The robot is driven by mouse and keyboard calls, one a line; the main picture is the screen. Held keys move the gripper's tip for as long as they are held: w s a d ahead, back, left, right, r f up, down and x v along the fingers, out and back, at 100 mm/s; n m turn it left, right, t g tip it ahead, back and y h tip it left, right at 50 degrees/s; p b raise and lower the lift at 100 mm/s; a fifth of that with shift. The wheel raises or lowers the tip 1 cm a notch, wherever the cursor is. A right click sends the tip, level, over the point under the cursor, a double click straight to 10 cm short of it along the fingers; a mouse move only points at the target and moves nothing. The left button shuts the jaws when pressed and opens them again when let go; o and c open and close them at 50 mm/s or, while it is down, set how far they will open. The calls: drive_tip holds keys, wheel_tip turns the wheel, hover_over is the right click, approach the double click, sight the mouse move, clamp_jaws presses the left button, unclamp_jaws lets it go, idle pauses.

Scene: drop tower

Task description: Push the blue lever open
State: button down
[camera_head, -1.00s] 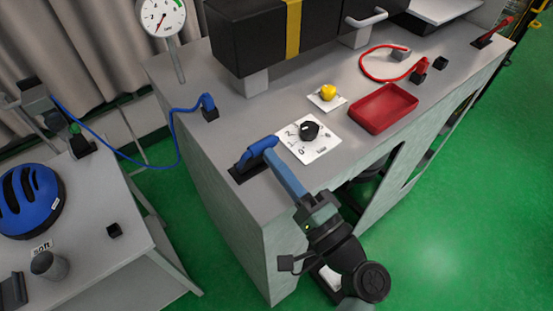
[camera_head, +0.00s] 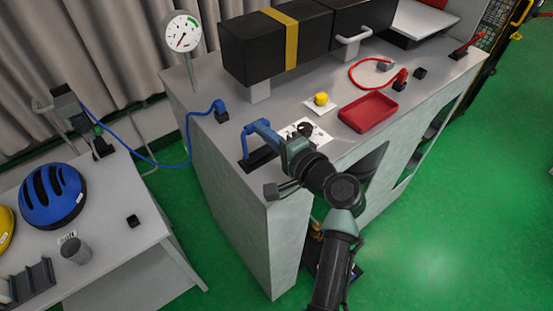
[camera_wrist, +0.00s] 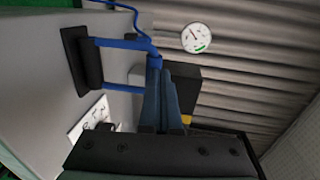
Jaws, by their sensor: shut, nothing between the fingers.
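The blue lever (camera_head: 246,145) is a U-shaped handle on a black base (camera_head: 258,162) at the near left corner of the grey bench. It stands about upright. In the wrist view, the blue lever (camera_wrist: 120,43) shows two side bars running from its black base (camera_wrist: 80,60) to a crossbar at the fingertips. My gripper (camera_head: 264,128) is shut and empty, with its blue-grey fingers against or very close to the crossbar. In the wrist view, my gripper (camera_wrist: 159,75) overlaps part of the lever, so exact contact is hard to tell.
A dial plate (camera_head: 304,133), partly behind my wrist, lies beside the lever. A yellow button (camera_head: 321,99), red tray (camera_head: 368,111) and black box (camera_head: 275,45) are farther back. A blue cable plug (camera_head: 221,110) and gauge (camera_head: 183,32) stand behind. A side table (camera_head: 120,245) is at left.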

drive_tip(key=w, duration=0.1)
drive_tip(key=a, duration=0.1)
drive_tip(key=w+g+h+p, duration=0.1)
drive_tip(key=shift+w+a+r, duration=0.25)
drive_tip(key=shift+w+r, duration=0.05)
drive_tip(key=shift+w, duration=0.05)
drive_tip(key=shift+w+a+f, duration=0.15)
drive_tip(key=shift+w+a, duration=0.15)
drive_tip(key=shift+w+a+r, duration=0.1)
drive_tip(key=shift+a+r, duration=0.05)
drive_tip(key=shift+r, duration=0.2)
